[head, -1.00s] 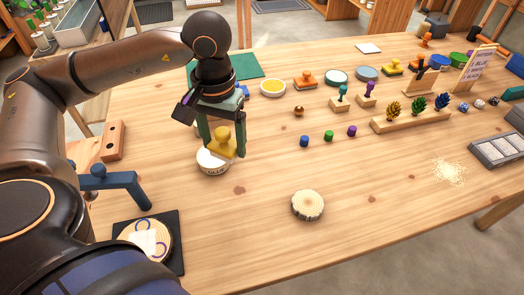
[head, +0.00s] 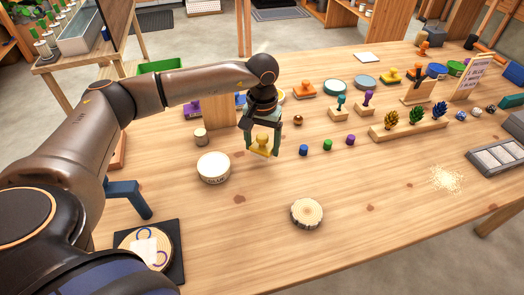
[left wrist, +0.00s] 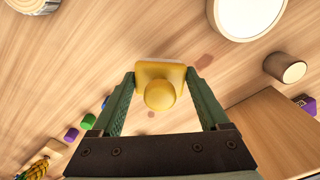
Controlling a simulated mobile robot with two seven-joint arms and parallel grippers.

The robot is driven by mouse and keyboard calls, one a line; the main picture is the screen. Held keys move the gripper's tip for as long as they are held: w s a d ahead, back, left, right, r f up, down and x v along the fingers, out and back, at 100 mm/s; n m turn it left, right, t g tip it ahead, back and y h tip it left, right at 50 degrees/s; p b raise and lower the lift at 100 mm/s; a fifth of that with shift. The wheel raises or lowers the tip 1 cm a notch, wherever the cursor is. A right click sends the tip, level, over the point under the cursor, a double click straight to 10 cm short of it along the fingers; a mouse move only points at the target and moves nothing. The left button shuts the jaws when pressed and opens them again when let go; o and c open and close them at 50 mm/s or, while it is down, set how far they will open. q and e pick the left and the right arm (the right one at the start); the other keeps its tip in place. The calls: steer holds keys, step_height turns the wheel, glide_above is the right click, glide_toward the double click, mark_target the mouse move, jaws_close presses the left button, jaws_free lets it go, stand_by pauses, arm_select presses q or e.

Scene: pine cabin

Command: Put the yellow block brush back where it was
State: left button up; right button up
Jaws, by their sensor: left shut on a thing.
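The yellow block brush (head: 262,147) has a rounded knob on a squarish block. My left gripper (head: 262,150) is shut on it and holds it above the tabletop, right of the round white container (head: 214,168). In the left wrist view the brush (left wrist: 160,92) sits between the two green fingers, knob toward the camera, with bare wood around it. From these views I cannot tell the exact height of the brush above the table. My right gripper is not in view.
Blue (head: 304,150), green (head: 327,145) and purple (head: 350,140) small pieces stand right of the brush. A wood slice (head: 307,213) lies in front. The front middle table is mostly clear.

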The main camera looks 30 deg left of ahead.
mark_target(262, 146)
arm_select(q)
steer(key=shift+f, duration=1.65)
steer(key=o, duration=1.1)
steer(key=shift+c, duration=0.2)
step_height(262, 146, up, 12)
steer(key=shift+r, duration=0.2)
